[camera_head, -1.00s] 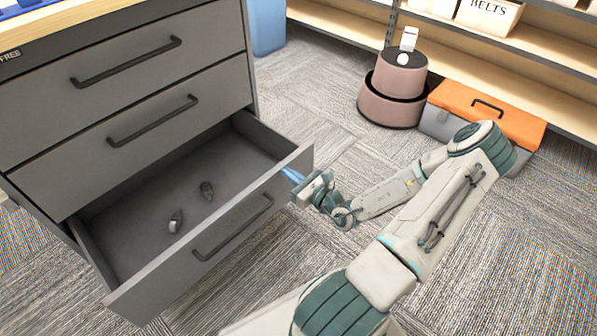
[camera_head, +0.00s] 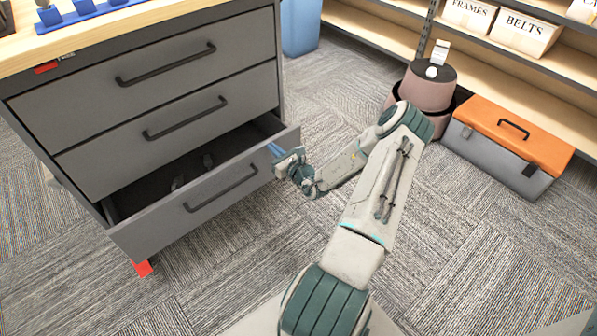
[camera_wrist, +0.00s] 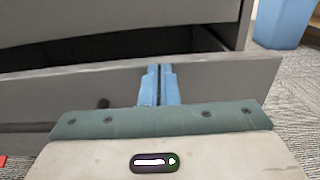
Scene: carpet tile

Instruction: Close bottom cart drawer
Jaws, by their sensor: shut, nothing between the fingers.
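The grey cart (camera_head: 160,90) stands at the left with a light wooden top. Its bottom drawer (camera_head: 160,225) is pulled partly out, and a dark gap shows above its front panel. Two small dark items (camera_head: 208,161) lie inside, mostly in shadow. The upper two drawers are shut. My gripper (camera_head: 276,150) is at the right end of the drawer front, beside the black handle (camera_head: 222,190). In the wrist view its blue fingers (camera_wrist: 159,84) are together and empty, against or very close to the front panel (camera_wrist: 215,82). Exact contact is hard to tell.
An orange-lidded toolbox (camera_head: 508,145) and a round pinkish stacked object (camera_head: 427,85) stand on the carpet at the right. Wooden shelves (camera_head: 540,60) with labelled bins run behind them. A blue bin (camera_head: 300,27) stands behind the cart. Carpet in front is clear.

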